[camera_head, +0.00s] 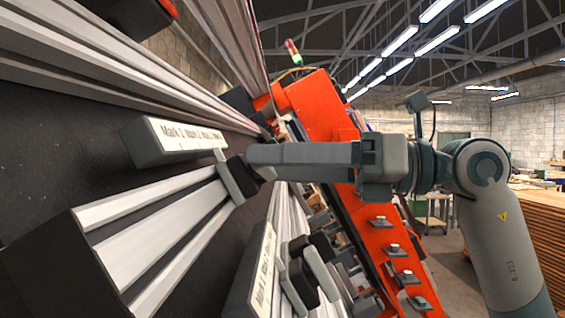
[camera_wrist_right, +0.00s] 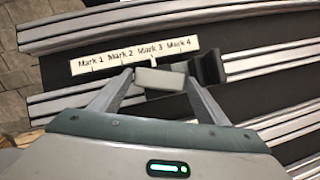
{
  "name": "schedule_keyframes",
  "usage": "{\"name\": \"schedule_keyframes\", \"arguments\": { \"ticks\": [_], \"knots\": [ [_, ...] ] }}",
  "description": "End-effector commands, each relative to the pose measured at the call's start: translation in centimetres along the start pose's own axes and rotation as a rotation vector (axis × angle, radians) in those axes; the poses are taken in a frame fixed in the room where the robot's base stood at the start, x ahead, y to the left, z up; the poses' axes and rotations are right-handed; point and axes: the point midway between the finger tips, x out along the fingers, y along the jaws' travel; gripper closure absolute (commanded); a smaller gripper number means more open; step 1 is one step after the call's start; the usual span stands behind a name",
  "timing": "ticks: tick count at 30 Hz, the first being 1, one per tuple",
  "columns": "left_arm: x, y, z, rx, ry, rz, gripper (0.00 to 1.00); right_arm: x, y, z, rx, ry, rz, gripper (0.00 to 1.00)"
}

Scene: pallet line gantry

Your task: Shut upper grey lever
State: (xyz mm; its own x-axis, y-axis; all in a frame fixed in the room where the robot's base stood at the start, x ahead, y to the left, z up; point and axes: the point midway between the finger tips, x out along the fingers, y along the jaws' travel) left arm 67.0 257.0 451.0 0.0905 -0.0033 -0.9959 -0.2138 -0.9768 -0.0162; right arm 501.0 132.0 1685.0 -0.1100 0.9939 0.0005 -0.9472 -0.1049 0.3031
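The upper grey lever (camera_wrist_right: 160,80), a pale grey block, stands at the Mark 3 part of a white label strip (camera_wrist_right: 135,54) in the right wrist view. My right gripper (camera_wrist_right: 158,74) has a finger on each side of it. The block fills the gap and both fingertips appear to touch it. In the head view my right gripper (camera_head: 238,178) reaches in from the right to the rail, below the upper label block (camera_head: 175,140); the grip is partly hidden there. My left gripper is in neither view.
A black block (camera_wrist_right: 208,68) stands just right of the right finger in the wrist view. A lower label block (camera_head: 252,275) and dark parts with a pale plate (camera_head: 323,272) lie below in the head view. An orange-red frame (camera_head: 325,115) stands behind my arm.

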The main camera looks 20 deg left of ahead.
Motion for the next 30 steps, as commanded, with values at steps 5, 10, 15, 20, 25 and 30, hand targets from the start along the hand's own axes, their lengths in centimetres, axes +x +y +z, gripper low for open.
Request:
{"name": "schedule_keyframes", "arguments": {
  "ticks": [5,10,15,20,25,30],
  "knots": [
    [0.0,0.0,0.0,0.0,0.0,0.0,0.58,0.0,0.0,0.0,0.0,0.0,0.0,0.6],
    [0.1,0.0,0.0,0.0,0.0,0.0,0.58,0.0,0.0,0.0,0.004,0.0,-0.004,0.6],
    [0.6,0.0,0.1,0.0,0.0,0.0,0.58,-0.1,0.0,-0.1,0.027,0.0,-0.019,0.6],
    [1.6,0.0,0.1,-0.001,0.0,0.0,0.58,-0.1,0.1,-0.2,0.079,0.0,-0.051,0.6],
    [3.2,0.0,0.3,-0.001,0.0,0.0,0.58,-0.1,0.1,-0.3,0.17,0.0,-0.105,0.6],
    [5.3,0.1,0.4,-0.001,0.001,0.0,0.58,-0.1,0.3,-0.3,0.294,-0.002,-0.175,0.6]
  ]
}}
